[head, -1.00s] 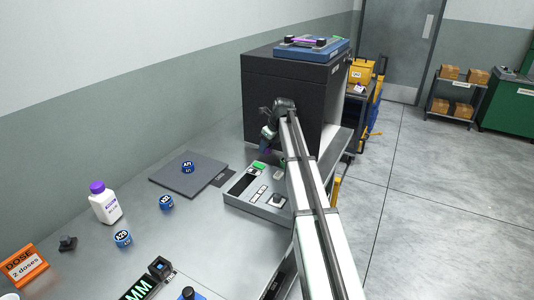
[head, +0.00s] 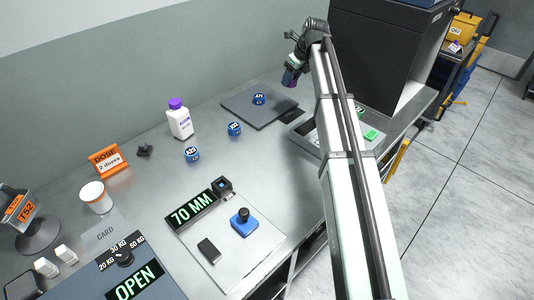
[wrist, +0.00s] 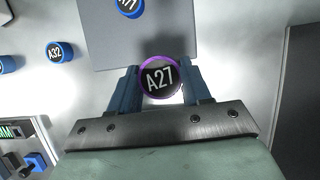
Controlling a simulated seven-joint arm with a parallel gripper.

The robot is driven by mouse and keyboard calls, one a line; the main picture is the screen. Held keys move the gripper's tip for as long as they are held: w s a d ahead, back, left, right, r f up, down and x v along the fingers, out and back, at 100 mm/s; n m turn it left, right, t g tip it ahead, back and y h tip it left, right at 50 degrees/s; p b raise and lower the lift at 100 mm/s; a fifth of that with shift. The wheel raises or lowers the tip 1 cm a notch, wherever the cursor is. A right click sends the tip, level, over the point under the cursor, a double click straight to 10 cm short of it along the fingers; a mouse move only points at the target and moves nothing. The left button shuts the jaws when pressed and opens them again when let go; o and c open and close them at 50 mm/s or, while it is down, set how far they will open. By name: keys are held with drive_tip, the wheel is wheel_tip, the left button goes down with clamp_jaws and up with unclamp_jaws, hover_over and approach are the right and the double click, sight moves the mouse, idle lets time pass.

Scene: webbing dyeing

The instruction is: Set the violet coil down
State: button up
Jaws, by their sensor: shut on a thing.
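The violet coil (wrist: 158,77), with a violet rim and a dark top marked A27, sits between the two fingers of my gripper (wrist: 160,86) in the wrist view. The fingers are shut on its sides. In the head view the violet coil (head: 290,82) hangs below my gripper (head: 292,70), above the far part of the bench. A dark grey mat (head: 262,117) lies to the left of and below it, with a blue coil (head: 259,99) on it. In the wrist view the grey mat (wrist: 165,50) reaches just past the violet coil.
Two more blue coils (head: 234,129) (head: 191,155) lie on the bench left of the mat. A white bottle with a violet cap (head: 180,122) stands behind them. A dark cabinet (head: 385,60) stands right of my gripper. Bare bench lies in front of the mat.

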drive_tip(key=s+a+n, duration=0.1)
drive_tip(key=s+a, duration=0.5)
drive_tip(key=n+g+y, duration=0.1)
drive_tip(key=n+g, duration=0.1)
drive_tip(key=n, duration=0.3)
hover_over(263, 154)
drive_tip(key=d, duration=0.1)
wheel_tip(263, 154, down, 3)
drive_tip(key=shift+s+d+f, duration=0.1)
drive_tip(key=shift+f, duration=2.2)
drive_tip(key=shift+s+d+f, duration=0.1)
drive_tip(key=shift+f, duration=2.15)
drive_tip(key=shift+f, duration=0.15)
drive_tip(key=o, duration=1)
drive_tip(key=shift+o, duration=0.2)
drive_tip(key=w+v, duration=0.1)
drive_tip(key=v, duration=1.1)
drive_tip(key=shift+s, duration=0.35)
